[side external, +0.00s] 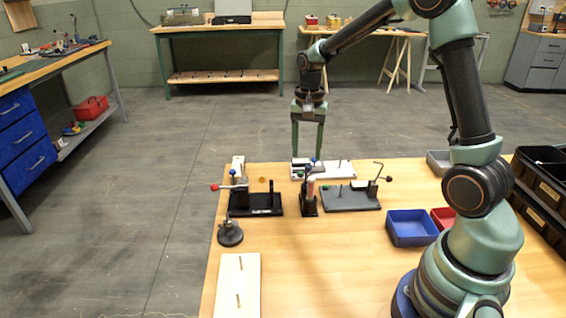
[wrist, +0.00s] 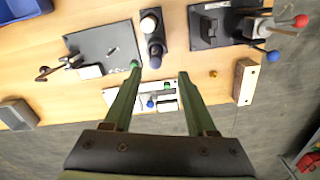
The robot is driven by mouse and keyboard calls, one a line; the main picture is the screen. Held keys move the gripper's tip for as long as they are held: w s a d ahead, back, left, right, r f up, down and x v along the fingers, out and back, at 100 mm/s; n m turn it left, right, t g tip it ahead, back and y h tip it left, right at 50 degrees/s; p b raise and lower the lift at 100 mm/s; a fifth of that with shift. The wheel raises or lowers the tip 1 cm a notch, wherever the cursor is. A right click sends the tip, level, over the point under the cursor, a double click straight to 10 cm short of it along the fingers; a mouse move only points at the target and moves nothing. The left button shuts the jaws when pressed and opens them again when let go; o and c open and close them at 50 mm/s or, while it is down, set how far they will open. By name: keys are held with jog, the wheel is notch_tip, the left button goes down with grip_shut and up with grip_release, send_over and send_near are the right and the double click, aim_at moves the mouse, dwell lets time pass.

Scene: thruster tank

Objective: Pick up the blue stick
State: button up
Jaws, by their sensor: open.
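No plain blue stick stands out; several blue-topped parts show. A second blue ball (wrist: 273,56) is on a lever at the black-based fixture (side external: 265,205). A small blue part (wrist: 150,104) sits on the white plate (side external: 335,172) at the far table edge. My gripper (side external: 308,155) points down with its two green fingers apart and empty, above the far table edge; it also shows in the wrist view (wrist: 159,73). I cannot tell its exact height.
A grey plate fixture (side external: 350,198) with a bent rod stands right of the dark upright. A blue bin (side external: 411,228) and a red bin (side external: 443,217) are at the right. The table's middle front is clear.

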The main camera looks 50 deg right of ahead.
aim_at(309, 167)
jog(key=f, duration=0.3)
jog(key=s+f, duration=0.1)
jog(key=f, duration=0.1)
jog(key=shift+f, duration=0.7)
grip_shut()
